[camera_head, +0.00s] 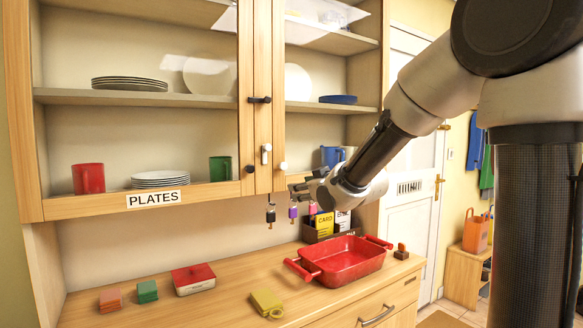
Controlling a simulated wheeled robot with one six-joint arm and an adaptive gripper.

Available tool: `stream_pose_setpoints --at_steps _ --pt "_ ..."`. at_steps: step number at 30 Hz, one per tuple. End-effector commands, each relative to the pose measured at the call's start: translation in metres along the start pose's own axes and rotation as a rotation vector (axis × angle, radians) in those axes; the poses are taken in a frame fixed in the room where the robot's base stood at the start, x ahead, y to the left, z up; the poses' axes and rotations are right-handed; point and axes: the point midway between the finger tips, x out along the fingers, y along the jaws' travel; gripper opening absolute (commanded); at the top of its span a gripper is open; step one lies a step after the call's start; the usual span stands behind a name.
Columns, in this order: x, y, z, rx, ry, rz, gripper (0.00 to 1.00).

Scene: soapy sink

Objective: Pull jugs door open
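The wall cupboard has a left glazed door (150,199) labelled PLATES and a narrower right section with a wooden upright (279,70). No label reading jugs shows; my arm covers the lower right of the cupboard. A dark knob (259,99), a pale latch-like fitting (266,153) and a pale round knob (283,166) sit around the middle uprights. A blue jug or mug (331,156) stands in the right section, partly behind my arm. My gripper (299,190) points left near the lower right section, just right of the pale knob. Its finger opening is too small to tell.
Below, the worktop (225,310) holds a red baking dish (343,258), a red box (193,278), small sponges and a yellow item (266,302). Keys (270,213) hang under the cupboard. A dark box of cartons (325,229) stands below my gripper.

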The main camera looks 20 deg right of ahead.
Motion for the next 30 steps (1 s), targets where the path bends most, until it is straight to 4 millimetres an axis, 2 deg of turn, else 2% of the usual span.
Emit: stream_pose_setpoints --at_steps 1,3,6,8,18,21,30 --pt "-0.001 0.002 -0.020 -0.013 0.077 0.005 0.45" --pt "-0.003 0.003 -0.039 -0.027 0.156 0.010 0.45" --pt "-0.003 0.004 -0.053 -0.035 0.213 0.016 0.45" --pt "0.001 0.004 -0.057 -0.038 0.225 0.018 0.45" --pt "0.054 0.005 -0.068 -0.038 0.221 0.018 0.45" --pt "0.064 0.005 -0.070 -0.038 0.222 0.019 0.45" --pt "0.070 0.005 -0.072 -0.038 0.222 0.019 0.45"
